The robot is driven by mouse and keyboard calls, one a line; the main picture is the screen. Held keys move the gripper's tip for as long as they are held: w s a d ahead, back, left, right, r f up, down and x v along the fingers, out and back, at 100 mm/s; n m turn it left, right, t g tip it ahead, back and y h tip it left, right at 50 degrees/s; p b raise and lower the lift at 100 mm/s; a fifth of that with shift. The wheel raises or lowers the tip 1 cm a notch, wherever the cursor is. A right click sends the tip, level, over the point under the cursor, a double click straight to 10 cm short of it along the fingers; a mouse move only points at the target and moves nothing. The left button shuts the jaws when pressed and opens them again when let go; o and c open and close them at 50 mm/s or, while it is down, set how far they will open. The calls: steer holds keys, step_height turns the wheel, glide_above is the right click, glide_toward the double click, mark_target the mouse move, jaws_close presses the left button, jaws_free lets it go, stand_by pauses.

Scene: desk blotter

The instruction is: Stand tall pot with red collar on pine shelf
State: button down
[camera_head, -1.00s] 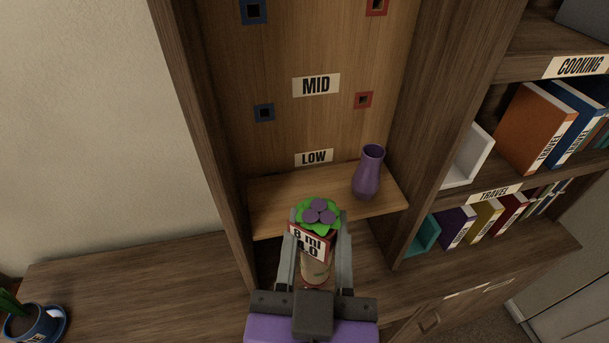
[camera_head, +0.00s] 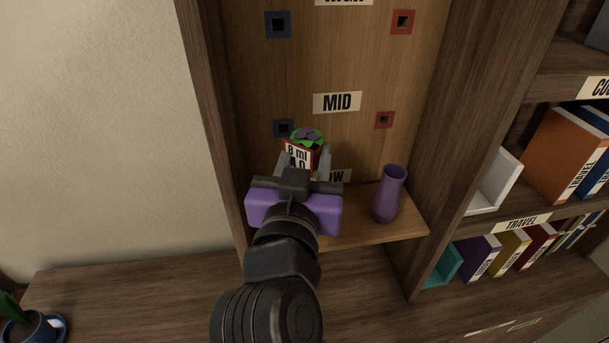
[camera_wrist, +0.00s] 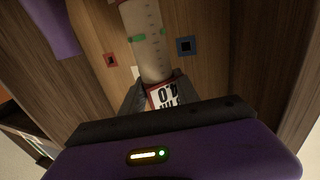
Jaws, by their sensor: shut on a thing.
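The tall pot with the red collar (camera_head: 299,157) has a green and purple plant on top and a white printed label. My gripper (camera_head: 303,163) is shut on it at the collar. In the head view the pot is over the left part of the pine shelf (camera_head: 357,229), and my gripper and arm hide its lower part. In the wrist view the pot's pale, marked body (camera_wrist: 148,40) extends away from the fingers. I cannot tell whether its base touches the shelf.
A purple vase (camera_head: 389,194) stands on the right part of the shelf. Wooden side walls (camera_head: 217,130) enclose the bay on both sides. Red and blue square markers and a MID label (camera_head: 337,102) are on the back panel.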

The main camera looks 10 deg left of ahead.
steer(key=shift+w+a+r, duration=0.1)
steer(key=shift+w+a, duration=0.15)
steer(key=shift+w, duration=0.65)
step_height(320, 180, down, 3)
steer(key=shift+s+r, duration=0.1)
steer(key=shift+r, duration=0.05)
step_height(320, 180, down, 3)
steer(key=shift+f+p, duration=0.2)
steer(key=shift+p, duration=0.35)
steer(key=shift+f+p, duration=0.35)
steer(key=shift+f, duration=0.25)
steer(key=shift+f, duration=0.15)
steer(key=c, duration=0.9)
jaws_free()
steer(key=shift+r, duration=0.2)
